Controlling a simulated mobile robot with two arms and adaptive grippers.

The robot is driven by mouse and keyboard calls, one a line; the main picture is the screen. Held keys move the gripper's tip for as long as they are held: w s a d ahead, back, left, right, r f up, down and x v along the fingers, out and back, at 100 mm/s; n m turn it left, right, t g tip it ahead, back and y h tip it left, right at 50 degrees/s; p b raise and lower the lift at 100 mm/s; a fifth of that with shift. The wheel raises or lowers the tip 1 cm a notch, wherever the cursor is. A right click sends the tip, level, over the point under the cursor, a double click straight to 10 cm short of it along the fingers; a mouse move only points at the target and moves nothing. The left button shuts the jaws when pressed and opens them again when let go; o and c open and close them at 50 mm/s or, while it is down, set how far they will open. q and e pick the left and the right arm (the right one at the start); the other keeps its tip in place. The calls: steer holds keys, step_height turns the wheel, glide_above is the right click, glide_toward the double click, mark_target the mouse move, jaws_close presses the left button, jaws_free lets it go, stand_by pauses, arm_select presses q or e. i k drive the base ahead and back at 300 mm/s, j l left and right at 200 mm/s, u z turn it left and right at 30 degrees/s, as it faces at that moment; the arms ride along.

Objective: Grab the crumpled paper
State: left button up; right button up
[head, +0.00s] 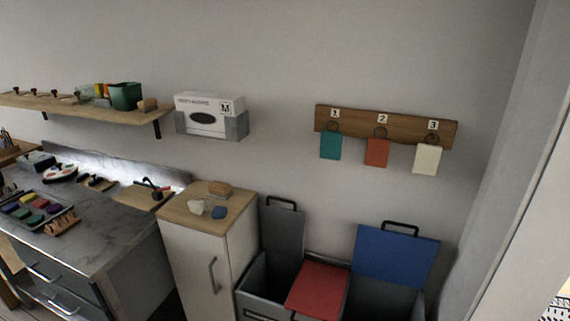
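A small whitish lump (196,207) that looks like crumpled paper lies on the wooden top of a narrow white cabinet (186,250), near its front left. A small blue lump (219,212) lies just to its right, and a tan block-like item (218,189) lies behind them. The whitish lump is small in the picture, so its material is hard to tell. Neither of my grippers is in view.
Bins stand right of the cabinet: grey lid (283,233) and blue lid (396,256) raised, red lid (317,288) down. A cluttered grey counter (95,240) is at left. A glove box (208,116), shelf (75,107) and hook board (357,124) are on the wall.

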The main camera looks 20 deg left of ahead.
mark_target(196, 207)
steer(key=j, duration=0.7)
steer(key=j+z, duration=0.15)
steer(key=j, duration=1.3)
steer(key=k+j+z, duration=0.15)
steer(key=j, duration=1.3)
steer(key=k+z, duration=0.05)
